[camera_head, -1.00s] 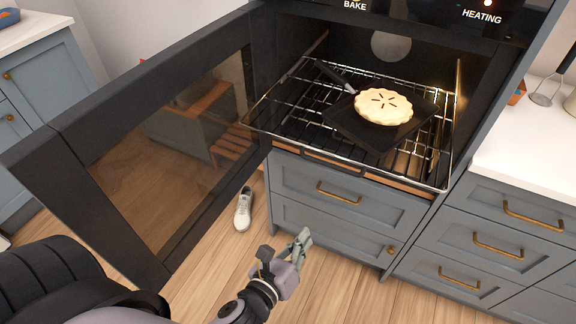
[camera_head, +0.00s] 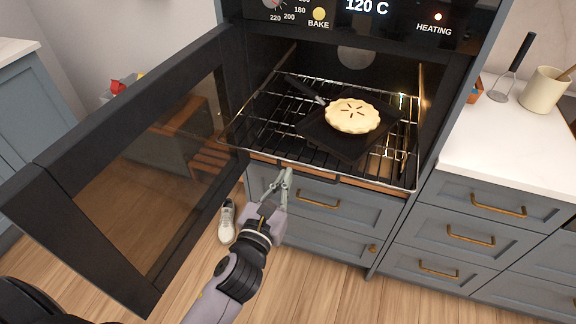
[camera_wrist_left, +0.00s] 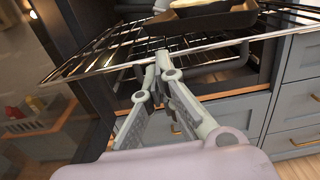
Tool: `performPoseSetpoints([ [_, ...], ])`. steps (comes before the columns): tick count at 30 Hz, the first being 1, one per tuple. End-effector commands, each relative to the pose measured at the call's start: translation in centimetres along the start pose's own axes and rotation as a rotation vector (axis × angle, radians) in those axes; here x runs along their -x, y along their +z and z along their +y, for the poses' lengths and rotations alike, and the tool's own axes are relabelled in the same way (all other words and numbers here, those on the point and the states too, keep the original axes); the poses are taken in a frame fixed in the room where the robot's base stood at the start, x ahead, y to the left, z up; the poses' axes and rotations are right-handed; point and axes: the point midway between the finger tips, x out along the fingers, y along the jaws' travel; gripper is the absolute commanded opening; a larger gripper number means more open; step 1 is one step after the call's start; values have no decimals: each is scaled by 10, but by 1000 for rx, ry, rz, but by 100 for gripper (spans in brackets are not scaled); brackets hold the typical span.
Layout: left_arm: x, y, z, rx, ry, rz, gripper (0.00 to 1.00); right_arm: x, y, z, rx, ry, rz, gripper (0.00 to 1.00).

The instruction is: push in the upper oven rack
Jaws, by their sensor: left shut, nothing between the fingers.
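The upper oven rack (camera_head: 265,134) is a wire rack sticking out of the open oven, with its front edge past the oven opening. A dark pan (camera_head: 345,147) with a pie (camera_head: 352,116) lies on it. My left gripper (camera_head: 286,172) is shut and empty, just below and in front of the rack's front edge. In the left wrist view its fingertips (camera_wrist_left: 161,58) overlap the rack's front bar (camera_wrist_left: 215,45); I cannot tell whether they touch. The rack (camera_wrist_left: 105,52) spans the top of that view. My right gripper is not in view.
The open oven door (camera_head: 130,160) stands to the left of the rack. Grey drawers (camera_head: 320,205) with brass handles are below the oven. A white counter (camera_head: 510,145) is at the right. A pale shoe (camera_head: 227,222) lies on the floor.

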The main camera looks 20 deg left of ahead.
Motion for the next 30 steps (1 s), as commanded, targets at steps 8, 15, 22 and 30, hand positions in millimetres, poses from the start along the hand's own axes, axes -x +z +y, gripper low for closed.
performPoseSetpoints([
  [8,-29,0,0,1,-1,0,0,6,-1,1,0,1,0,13],
  [15,-31,-1,0,1,0,1,0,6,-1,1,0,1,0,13],
  [22,-32,0,0,1,-1,0,0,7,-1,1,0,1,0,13],
  [30,-60,2,0,-1,-1,-2,0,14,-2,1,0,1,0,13],
])
